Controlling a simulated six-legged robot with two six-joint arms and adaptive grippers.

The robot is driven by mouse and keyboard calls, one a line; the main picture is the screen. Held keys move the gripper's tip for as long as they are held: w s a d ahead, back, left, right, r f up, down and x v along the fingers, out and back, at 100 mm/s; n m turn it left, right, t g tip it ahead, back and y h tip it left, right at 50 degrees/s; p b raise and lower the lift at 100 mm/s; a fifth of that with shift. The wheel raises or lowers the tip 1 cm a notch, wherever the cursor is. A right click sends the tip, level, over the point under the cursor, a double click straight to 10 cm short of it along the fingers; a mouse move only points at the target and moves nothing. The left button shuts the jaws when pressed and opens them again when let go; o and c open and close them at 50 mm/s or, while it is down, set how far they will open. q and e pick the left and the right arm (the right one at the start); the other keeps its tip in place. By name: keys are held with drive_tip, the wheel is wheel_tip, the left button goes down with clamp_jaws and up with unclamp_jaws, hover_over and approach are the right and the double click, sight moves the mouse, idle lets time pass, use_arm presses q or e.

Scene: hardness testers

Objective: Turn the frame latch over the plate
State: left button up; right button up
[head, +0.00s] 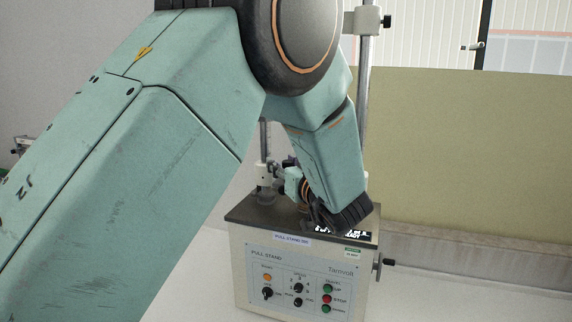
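My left arm comes in from the left and covers the middle of the view. Its dark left gripper (322,218) points down over the top of the pull stand (250,262), low above the dark top surface. I cannot tell if its fingers are open or shut, or if they touch anything. The frame latch and the plate cannot be made out; my arm and gripper cover much of the stand's top. A black-and-white patterned patch (352,236) shows at the right of the gripper. My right gripper is out of view.
The stand's front panel (300,278) has knobs and coloured buttons. A tall metal post (364,95) with a clamp rises behind my arm, and a small pale fitting (265,173) stands at the back left. A black side handle (387,262) juts right. White tabletop lies clear around the stand.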

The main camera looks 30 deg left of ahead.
sight(287, 162)
use_arm(q)
drive_tip(key=shift+w+d+f, duration=0.1)
drive_tip(key=shift+w+d, duration=0.15)
drive_tip(key=shift+d, duration=0.05)
wheel_tip(287, 162, up, 10)
drive_tip(key=shift+d+f, duration=0.1)
drive_tip(key=shift+f, duration=0.05)
drive_tip(key=shift+a, duration=0.2)
idle(0.3)
